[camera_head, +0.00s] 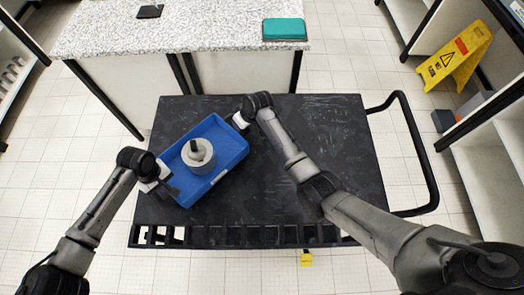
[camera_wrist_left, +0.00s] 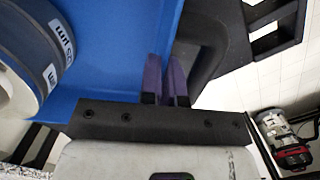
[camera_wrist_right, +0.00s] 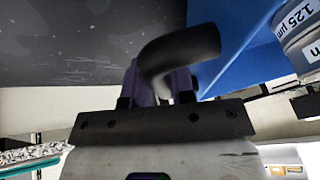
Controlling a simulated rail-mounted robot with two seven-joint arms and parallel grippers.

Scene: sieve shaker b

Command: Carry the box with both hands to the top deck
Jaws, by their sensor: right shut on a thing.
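The blue box (camera_head: 232,153) lies at an angle over the left part of the black cart top deck (camera_head: 290,215); I cannot tell whether it touches the deck. A grey sieve stack (camera_head: 199,168) stands upright inside it. My right gripper (camera_head: 240,122) is at the box's far right end. In the right wrist view, its fingers (camera_wrist_right: 158,85) are closed around a black curved handle (camera_wrist_right: 185,50). My left gripper (camera_head: 163,184) is at the near left end.
A speckled counter (camera_head: 200,30) with a teal case (camera_head: 284,29) stands behind the cart. The cart's push handle (camera_head: 428,160) is at the right. A yellow warning sign (camera_head: 455,55) stands far right. The deck's middle and right are bare apart from my right arm above.

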